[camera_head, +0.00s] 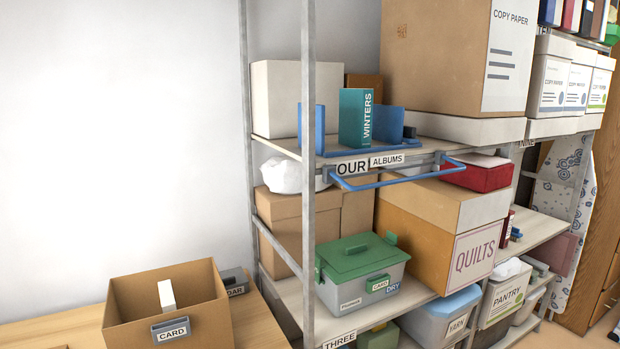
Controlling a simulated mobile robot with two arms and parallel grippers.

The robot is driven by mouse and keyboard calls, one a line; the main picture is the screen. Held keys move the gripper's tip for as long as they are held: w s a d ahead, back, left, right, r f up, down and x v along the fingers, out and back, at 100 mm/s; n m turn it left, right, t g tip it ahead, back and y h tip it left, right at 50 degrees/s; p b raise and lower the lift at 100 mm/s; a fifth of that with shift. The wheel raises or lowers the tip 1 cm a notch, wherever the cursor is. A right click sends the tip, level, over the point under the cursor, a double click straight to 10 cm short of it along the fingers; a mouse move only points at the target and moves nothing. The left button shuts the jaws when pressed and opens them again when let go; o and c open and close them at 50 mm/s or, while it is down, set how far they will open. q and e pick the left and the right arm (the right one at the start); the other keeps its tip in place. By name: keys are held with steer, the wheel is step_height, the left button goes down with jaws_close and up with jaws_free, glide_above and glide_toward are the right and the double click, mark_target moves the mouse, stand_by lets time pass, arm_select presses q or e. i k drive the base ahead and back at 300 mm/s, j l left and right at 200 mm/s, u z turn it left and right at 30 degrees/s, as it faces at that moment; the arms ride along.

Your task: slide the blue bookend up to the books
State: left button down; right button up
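On the upper shelf of the near bay, a teal book (352,118) labelled WINTERS stands upright. A blue upright plate (390,123), which looks like a bookend, stands just right of it. I cannot tell whether the two touch. Another blue upright plate (311,130) stands to the left of the book, with a gap between them, partly behind the shelf post. A low blue base (372,150) runs along the shelf front below them. Which plate is the movable bookend is unclear. Only one book shows clearly there. Neither of my grippers is in view.
A blue rail (395,181) sticks out from the shelf front, under the ALBUMS label (387,161). A grey post (308,180) stands in front on the left. A white box (290,95) stands behind; a large cardboard box (440,55) is to the right.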

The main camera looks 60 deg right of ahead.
mark_target(388, 127)
steer(key=z, duration=0.5)
steer(key=i+z, duration=0.15)
steer(key=z, duration=0.3)
steer(key=l+z, duration=0.1)
steer(key=z, duration=0.4)
steer(key=i+z, duration=0.15)
steer(key=z, duration=0.35)
steer(key=j+z, duration=0.1)
steer(key=z, duration=0.4)
